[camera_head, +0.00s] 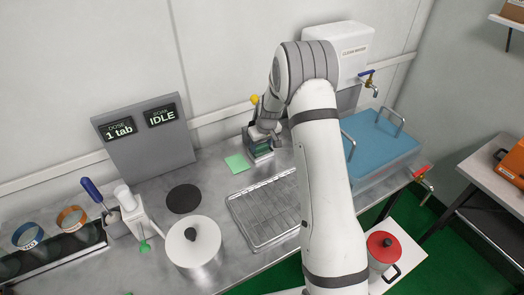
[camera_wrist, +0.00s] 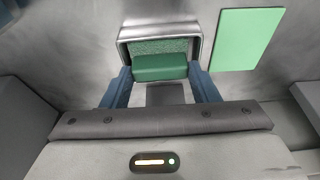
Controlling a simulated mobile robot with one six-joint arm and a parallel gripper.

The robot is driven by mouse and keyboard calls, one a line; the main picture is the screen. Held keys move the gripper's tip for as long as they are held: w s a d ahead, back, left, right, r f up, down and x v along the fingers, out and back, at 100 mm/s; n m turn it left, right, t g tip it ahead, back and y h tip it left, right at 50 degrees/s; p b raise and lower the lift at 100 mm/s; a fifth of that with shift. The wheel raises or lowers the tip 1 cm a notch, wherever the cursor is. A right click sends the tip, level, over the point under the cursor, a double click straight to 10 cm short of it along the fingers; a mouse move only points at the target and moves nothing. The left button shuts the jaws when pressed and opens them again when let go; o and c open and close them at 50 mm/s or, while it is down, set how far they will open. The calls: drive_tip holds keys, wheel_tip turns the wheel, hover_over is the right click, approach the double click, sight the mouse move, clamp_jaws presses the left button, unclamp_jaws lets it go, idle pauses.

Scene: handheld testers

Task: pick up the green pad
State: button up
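The green pad (camera_wrist: 161,67) is a small rounded block, seen in the wrist view at the open front of a grey metal holder (camera_wrist: 124,34). A rougher green surface shows behind it in the holder. My gripper (camera_wrist: 161,76) has its two blue fingers at the pad's left and right sides. The fingers are apart with the pad between them; I cannot tell whether they press on it. In the head view my gripper (camera_head: 262,135) is over the holder (camera_head: 262,157) at the back of the counter, and my arm and gripper hide part of it.
A flat light-green sheet (camera_wrist: 247,39) lies right of the holder; in the head view it is left of it (camera_head: 237,163). A wire rack (camera_head: 262,210), black disc (camera_head: 184,198) and lidded white pot (camera_head: 194,246) stand in front and left. A blue-topped basin (camera_head: 380,146) is right.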

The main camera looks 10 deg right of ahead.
drive_tip(key=c, duration=0.5)
drive_tip(key=shift+r, duration=0.2)
